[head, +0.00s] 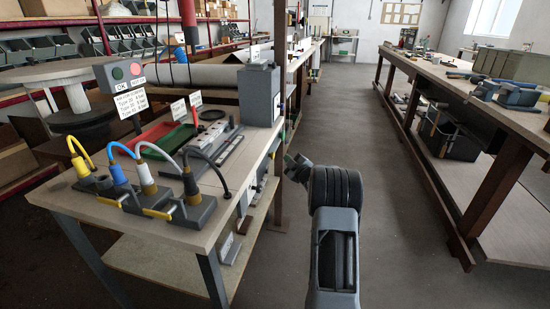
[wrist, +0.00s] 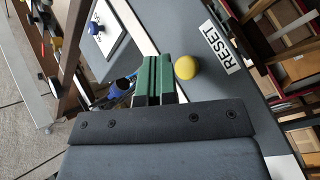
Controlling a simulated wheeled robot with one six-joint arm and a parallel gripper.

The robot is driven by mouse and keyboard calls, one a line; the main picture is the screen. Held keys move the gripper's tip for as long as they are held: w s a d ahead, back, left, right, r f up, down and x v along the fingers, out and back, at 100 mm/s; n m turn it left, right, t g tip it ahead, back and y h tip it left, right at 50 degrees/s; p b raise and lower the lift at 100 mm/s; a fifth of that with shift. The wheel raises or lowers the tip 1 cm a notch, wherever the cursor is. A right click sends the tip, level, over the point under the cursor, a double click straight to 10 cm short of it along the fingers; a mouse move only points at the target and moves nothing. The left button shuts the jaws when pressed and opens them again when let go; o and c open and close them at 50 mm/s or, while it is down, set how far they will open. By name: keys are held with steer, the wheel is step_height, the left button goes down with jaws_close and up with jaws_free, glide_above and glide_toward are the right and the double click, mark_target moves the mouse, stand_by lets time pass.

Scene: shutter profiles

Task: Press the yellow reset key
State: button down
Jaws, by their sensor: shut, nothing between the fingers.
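The yellow reset key (wrist: 187,67) is a round yellow knob on a dark grey surface in the wrist view. A white label (wrist: 218,46) reading RESET is beside it, to its right. My gripper (wrist: 155,80) has green-faced fingers shut together with nothing between them. In the wrist view the fingertips appear just left of the key; I cannot tell whether they touch it. In the head view my gripper (head: 291,162) is right of the bench's right edge, and I cannot make out the yellow key there.
The bench (head: 165,228) holds a grey box (head: 260,97), cable plugs (head: 190,190), and red and green trays. A blue knob (wrist: 84,54) is at left in the wrist view. A long workbench (head: 480,98) stands at right. Open floor (head: 400,215) lies between the benches.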

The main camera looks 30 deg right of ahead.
steer(key=shift+w+a, duration=0.55)
steer(key=shift+a, duration=0.05)
stand_by(1.8)
steer(key=shift+w+a+b, duration=0.3)
steer(key=shift+a+b, duration=0.05)
steer(key=shift+b, duration=0.2)
steer(key=shift+w+a, duration=0.45)
stand_by(1.0)
steer(key=shift+s+d+b, duration=0.1)
steer(key=shift+d+b, duration=0.05)
steer(key=shift+b, duration=0.15)
steer(key=shift+s+d, duration=0.65)
steer(key=shift+s+d, duration=0.1)
steer(key=s+d, duration=0.3)
steer(key=shift+s+d, duration=0.1)
steer(key=shift+d, duration=0.1)
stand_by(0.3)
